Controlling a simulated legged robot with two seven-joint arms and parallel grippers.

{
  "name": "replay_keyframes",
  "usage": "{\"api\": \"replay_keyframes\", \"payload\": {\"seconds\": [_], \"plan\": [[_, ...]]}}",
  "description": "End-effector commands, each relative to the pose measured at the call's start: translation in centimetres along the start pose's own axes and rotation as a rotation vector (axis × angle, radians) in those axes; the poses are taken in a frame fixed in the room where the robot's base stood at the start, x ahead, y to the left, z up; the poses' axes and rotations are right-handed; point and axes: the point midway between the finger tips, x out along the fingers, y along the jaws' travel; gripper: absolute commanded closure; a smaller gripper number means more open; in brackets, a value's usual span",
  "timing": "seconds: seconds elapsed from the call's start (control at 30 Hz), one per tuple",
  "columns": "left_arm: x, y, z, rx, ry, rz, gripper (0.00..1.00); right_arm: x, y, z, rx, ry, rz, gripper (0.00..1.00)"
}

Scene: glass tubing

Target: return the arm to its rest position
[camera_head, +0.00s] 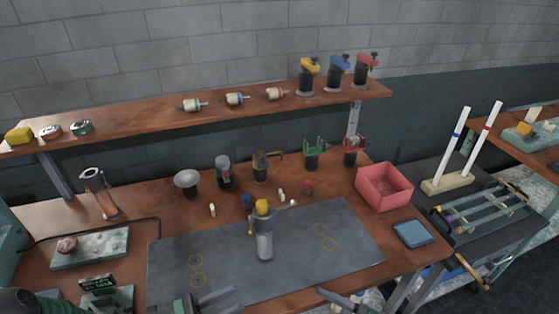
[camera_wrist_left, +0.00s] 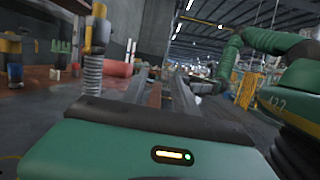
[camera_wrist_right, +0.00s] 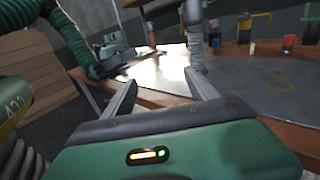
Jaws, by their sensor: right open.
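My left gripper (camera_head: 232,296) is at the bottom edge of the head view, low over the front of the dark mat (camera_head: 300,262), with its fingers pointing right. In the left wrist view its fingers (camera_wrist_left: 163,90) look close together and I see nothing held; their exact gap is unclear. My right gripper (camera_head: 345,299) is partly cut off at the bottom, by the bench's front edge. In the right wrist view its fingers (camera_wrist_right: 163,88) are spread and empty. A grey upright burner (camera_head: 264,235) with a yellow top stands on the mat, apart from both grippers.
A pink bin (camera_head: 384,187) and a blue pad (camera_head: 412,233) are at the bench's right. Several jars and holders line the back under a wooden shelf (camera_head: 150,112). A rack with two white tubes (camera_head: 447,183) stands further right. The mat's right half is clear.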

Motion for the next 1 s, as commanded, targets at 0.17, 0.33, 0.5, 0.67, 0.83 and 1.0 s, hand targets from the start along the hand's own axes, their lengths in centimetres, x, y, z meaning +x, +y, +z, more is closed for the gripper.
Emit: {"api": "replay_keyframes", "payload": {"seconds": [0.17,0.33,0.5,0.67,0.83,1.0], "plan": [[0.8,-3.1,-1.1,0.031,0.120,-0.154,0.66,0.1,3.1,-1.1,-0.080,0.088,0.153,0.33],[0.5,-6.9,-2.6,0.090,0.281,-0.355,0.66,-0.8,6.8,-2.8,-0.196,0.206,0.350,0.33],[-1.7,-11.1,-4.4,0.212,0.505,-0.633,0.66,-3.7,10.3,-5.1,-0.384,0.376,0.618,0.33],[-6.1,-13.0,-5.7,0.433,0.772,-0.958,0.66,-8.1,10.9,-7.1,-0.670,0.582,0.922,0.33],[-11.1,-9.1,-4.0,0.937,1.104,-1.372,0.66,-12.5,5.4,-6.2,-1.222,0.852,1.274,0.33],[-10.2,-3.9,-0.3,1.421,1.248,-1.567,0.66,-11.7,-0.2,-1.8,-1.698,0.980,1.405,0.33]]}}
